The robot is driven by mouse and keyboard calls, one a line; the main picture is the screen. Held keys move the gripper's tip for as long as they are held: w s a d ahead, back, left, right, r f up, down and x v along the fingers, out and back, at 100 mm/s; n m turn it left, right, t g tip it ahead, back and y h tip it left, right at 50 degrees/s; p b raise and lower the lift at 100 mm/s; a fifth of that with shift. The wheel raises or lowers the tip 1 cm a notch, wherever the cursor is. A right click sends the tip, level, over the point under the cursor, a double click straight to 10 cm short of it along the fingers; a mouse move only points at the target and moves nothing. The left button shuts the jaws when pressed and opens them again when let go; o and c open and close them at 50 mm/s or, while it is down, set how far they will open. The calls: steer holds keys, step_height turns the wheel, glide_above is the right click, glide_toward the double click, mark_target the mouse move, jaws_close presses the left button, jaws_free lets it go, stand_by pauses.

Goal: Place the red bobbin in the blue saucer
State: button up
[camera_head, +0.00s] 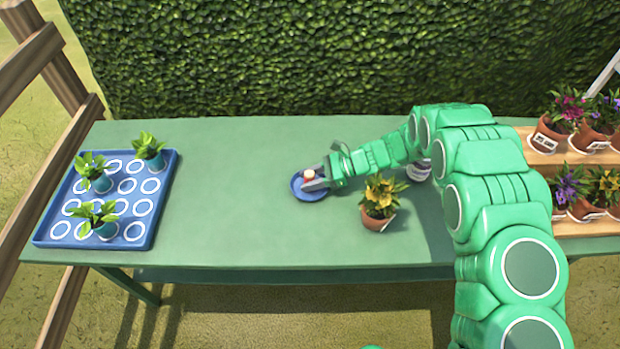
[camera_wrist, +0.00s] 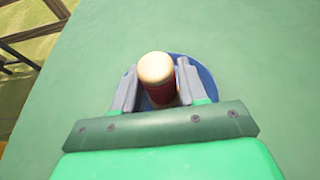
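The red bobbin (camera_wrist: 160,93) has a cream top and stands between the two fingers of my gripper (camera_wrist: 157,80) in the wrist view. The bobbin also shows in the head view (camera_head: 309,174), over the blue saucer (camera_head: 300,191) on the table. The fingers are close on both sides of the bobbin. A thin strip of blue seems to show beside the left finger, so I cannot tell whether they grip it. The bobbin's base is hidden, so its contact with the saucer is unclear. The saucer's rim shows behind it in the wrist view (camera_wrist: 207,80).
A potted yellow flower (camera_head: 379,199) stands just right of the saucer, near my arm. A blue tray (camera_head: 148,225) with potted seedlings is at the left. Wooden steps (camera_head: 545,158) with flowerpots are at the right. The green table (camera_head: 230,200) between tray and saucer is clear.

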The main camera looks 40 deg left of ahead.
steer(key=shift+o, duration=1)
steer(key=shift+r, duration=0.1)
steer(key=shift+w+d+r, duration=0.15)
steer(key=shift+w, duration=0.1)
steer(key=v, duration=1)
steer(key=shift+w+d, duration=0.15)
steer(key=shift+w+d+r, duration=0.2)
steer(key=shift+w+d, duration=0.15)
steer(key=shift+r, duration=0.1)
